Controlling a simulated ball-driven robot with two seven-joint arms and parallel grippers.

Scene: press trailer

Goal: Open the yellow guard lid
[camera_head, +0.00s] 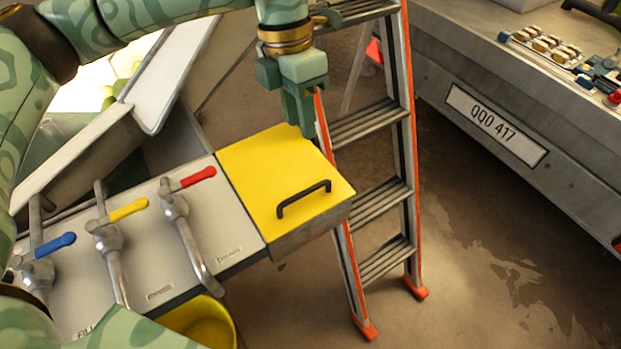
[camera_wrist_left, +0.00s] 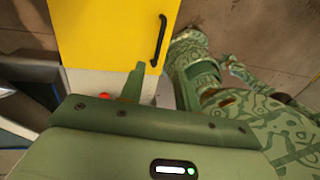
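The yellow guard lid (camera_head: 265,170) lies flat and shut on the end of the grey tap panel in the head view. Its black bar handle (camera_head: 304,199) is near the front right edge. The lid (camera_wrist_left: 95,35) and handle (camera_wrist_left: 159,42) also show in the left wrist view. My left gripper (camera_head: 298,122) points down at the lid's far right corner, apart from the handle. In the left wrist view its two fingers (camera_wrist_left: 158,82) are spread with nothing between them. Whether a finger touches the lid is unclear. My right gripper is not seen.
Taps with red (camera_head: 198,177), yellow (camera_head: 129,209) and blue (camera_head: 55,244) levers stand left of the lid. A stepladder (camera_head: 370,125) stands close on its right. A yellow bucket (camera_head: 215,318) is below the panel. Open floor lies at the lower right.

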